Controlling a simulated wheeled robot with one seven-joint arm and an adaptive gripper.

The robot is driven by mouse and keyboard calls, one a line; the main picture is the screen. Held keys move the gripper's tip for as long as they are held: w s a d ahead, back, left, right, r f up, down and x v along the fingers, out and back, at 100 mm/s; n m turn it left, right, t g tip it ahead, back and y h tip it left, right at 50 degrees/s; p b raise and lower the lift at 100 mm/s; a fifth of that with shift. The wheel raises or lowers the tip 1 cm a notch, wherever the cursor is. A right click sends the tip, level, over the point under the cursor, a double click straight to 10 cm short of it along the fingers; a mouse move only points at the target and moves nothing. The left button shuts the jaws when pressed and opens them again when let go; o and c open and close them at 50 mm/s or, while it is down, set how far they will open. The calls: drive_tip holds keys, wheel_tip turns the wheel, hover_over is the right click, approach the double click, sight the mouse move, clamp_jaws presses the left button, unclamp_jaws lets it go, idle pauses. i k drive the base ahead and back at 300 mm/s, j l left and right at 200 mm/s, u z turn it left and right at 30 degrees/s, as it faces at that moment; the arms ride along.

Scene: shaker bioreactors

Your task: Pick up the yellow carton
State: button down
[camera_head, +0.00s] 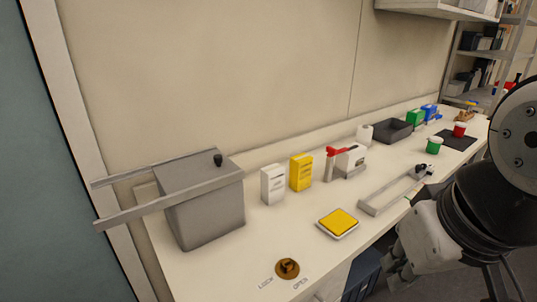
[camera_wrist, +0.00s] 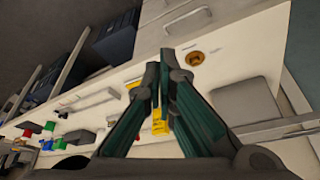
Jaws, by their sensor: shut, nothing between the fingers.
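The yellow carton (camera_head: 301,172) stands upright on the white bench, just right of a white carton (camera_head: 272,184), in the head view. In the wrist view a yellow piece that looks like the carton (camera_wrist: 160,122) shows in the gap behind my fingers, mostly covered by them. My gripper (camera_wrist: 166,60) is shut and empty, its fingertips together. It is apart from the carton. In the head view my arm is at the lower right, in front of the bench's near edge, well away from the carton.
A grey box with two rails (camera_head: 205,205) stands left of the cartons. A yellow-topped square pad (camera_head: 339,222) lies in front. A red-and-white dispenser (camera_head: 345,161), a metal rail fixture (camera_head: 395,190) and a dark tray (camera_head: 392,131) are to the right. Bare bench lies before the cartons.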

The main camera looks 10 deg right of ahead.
sight(301, 166)
drive_tip(key=u, duration=0.65)
drive_tip(key=l+u, duration=0.8)
drive_tip(key=l, duration=0.25)
drive_tip(key=l+u, duration=0.4)
drive_tip(key=l, duration=0.5)
drive_tip(key=k+l+u, duration=0.1)
drive_tip(key=l, duration=0.85)
drive_tip(key=k+l+u, duration=0.15)
drive_tip(key=l, duration=0.8)
drive_tip(key=i+l, duration=0.1)
drive_tip(key=l+u, duration=0.05)
drive_tip(key=l, duration=0.05)
